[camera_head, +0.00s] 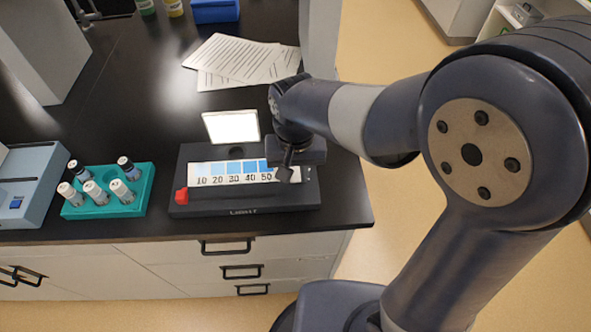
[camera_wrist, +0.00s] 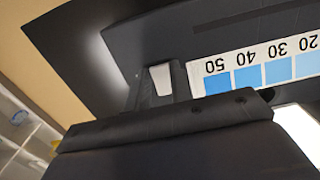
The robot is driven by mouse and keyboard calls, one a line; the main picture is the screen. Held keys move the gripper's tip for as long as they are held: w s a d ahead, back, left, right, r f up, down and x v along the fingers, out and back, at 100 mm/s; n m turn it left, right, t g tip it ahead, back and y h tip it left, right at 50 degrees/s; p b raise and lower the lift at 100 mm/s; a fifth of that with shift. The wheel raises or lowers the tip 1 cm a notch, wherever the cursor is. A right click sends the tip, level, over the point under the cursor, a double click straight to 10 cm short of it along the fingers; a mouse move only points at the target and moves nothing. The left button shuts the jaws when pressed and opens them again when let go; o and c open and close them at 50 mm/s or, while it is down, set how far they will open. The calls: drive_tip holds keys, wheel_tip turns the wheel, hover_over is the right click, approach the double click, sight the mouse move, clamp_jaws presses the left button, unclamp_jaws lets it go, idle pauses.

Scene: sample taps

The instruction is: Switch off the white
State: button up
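A black device (camera_head: 250,204) stands on the dark bench. Its white strip (camera_head: 229,174) bears blue squares and the numbers 10 to 50. A bright white lit panel (camera_head: 231,127) stands upright at its back; a bright white patch in the wrist view (camera_wrist: 300,130) may be this panel. My gripper (camera_head: 286,172) points down over the strip's right end, right of the 50. In the wrist view my gripper (camera_wrist: 158,85) has a small white patch between dark finger edges, which may be the strip. I see nothing held. Contact is unclear, and no white switch is clearly visible.
A red knob (camera_head: 181,196) sits at the device's left front. A teal rack (camera_head: 132,207) with several vials stands to the left, with a grey-blue instrument (camera_head: 32,190) beyond it. Papers (camera_head: 238,60) lie behind the device. The bench's right edge is close by.

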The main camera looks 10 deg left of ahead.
clamp_jaws()
drive_tip(key=p, duration=0.1)
drive_tip(key=g+p, duration=0.1)
drive_tip(key=shift+w+r+p, duration=0.2)
drive_tip(key=shift+r+p, duration=0.15)
drive_tip(key=shift+w+a+f+g+h+p, duration=0.15)
drive_tip(key=shift+w+g+h+p, duration=0.15)
drive_tip(key=shift+g+p, duration=0.6)
drive_tip(key=shift+s, duration=0.1)
drive_tip(key=shift+o, duration=1.4)
unclamp_jaws()
drive_tip(key=v, duration=1)
drive_tip(key=shift+r+b, duration=0.35)
